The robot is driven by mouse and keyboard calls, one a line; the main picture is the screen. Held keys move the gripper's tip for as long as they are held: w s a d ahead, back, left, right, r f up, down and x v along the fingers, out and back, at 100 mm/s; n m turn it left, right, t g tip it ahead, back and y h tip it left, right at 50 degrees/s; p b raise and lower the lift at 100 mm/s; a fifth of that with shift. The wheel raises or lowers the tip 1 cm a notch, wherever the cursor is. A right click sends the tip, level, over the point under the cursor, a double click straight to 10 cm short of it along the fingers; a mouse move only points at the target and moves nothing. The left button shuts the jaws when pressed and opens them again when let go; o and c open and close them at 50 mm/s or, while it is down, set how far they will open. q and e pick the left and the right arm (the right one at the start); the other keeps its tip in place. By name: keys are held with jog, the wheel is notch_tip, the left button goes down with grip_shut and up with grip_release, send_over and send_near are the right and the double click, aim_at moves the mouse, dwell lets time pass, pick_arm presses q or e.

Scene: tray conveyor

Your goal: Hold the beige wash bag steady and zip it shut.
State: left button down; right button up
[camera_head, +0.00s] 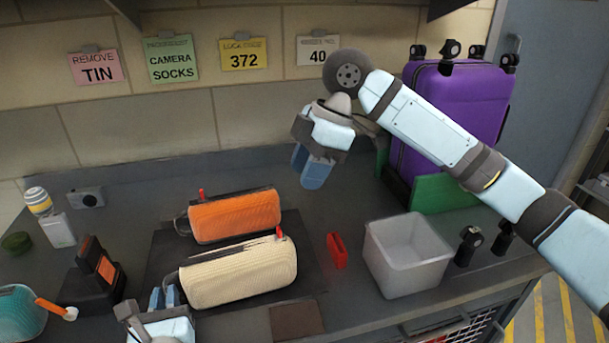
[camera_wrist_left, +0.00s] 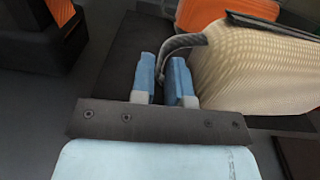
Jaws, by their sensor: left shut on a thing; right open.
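The beige wash bag (camera_head: 240,275) lies on a dark mat, with a dark zip line along its top and a red pull tab (camera_head: 279,233) near its right end. A grey strap loop (camera_wrist_left: 182,42) sticks out at its left end. My left gripper (camera_head: 164,297) is at that end, its blue fingers (camera_wrist_left: 162,78) shut on the strap loop between them. The pull tab is not visible in the left wrist view. My right gripper (camera_head: 312,166) is open and empty, raised above the counter behind and right of the bag, clear of it.
An orange bag (camera_head: 235,216) lies just behind the beige one. A red item (camera_head: 337,250) and a white bin (camera_head: 408,255) stand to the right. A purple suitcase (camera_head: 450,110) is at the back right. A black device (camera_head: 95,275) stands on the left.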

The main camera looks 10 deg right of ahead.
pick_arm(q)
jog(key=c, duration=1)
grip_release()
jog(key=shift+c, duration=0.2)
